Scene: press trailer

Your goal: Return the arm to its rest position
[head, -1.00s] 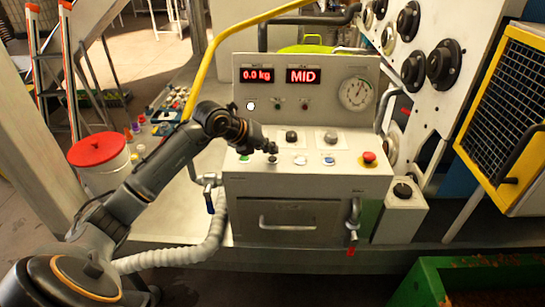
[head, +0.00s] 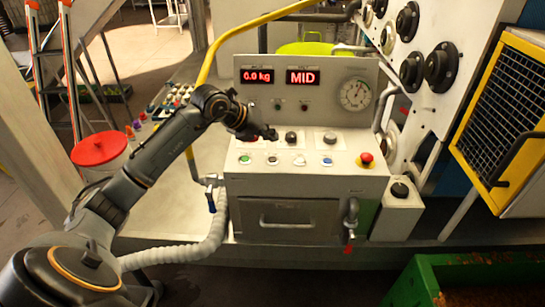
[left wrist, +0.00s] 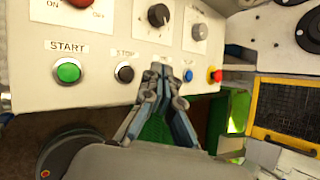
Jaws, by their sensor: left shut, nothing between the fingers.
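My left gripper (head: 268,133) is shut and empty. It hangs above the button row of the grey control panel (head: 345,185), apart from the buttons. In the left wrist view its closed fingertips (left wrist: 160,70) show in front of the panel, right of the black STOP button (left wrist: 124,72), and hide the button behind them. The green START button (left wrist: 67,70) is clear to the left. In the head view the black button (head: 272,160) is uncovered. My left arm reaches in from the lower left. My right gripper is not in view.
The displays (head: 257,76) read 0.0 kg and MID, beside a round gauge (head: 355,94). A red emergency button (head: 366,159) sits at the panel's right. A hose (head: 185,250), a red-lidded bucket (head: 99,149) and a yellow pipe (head: 215,48) are near the arm. A green bin (head: 412,285) stands lower right.

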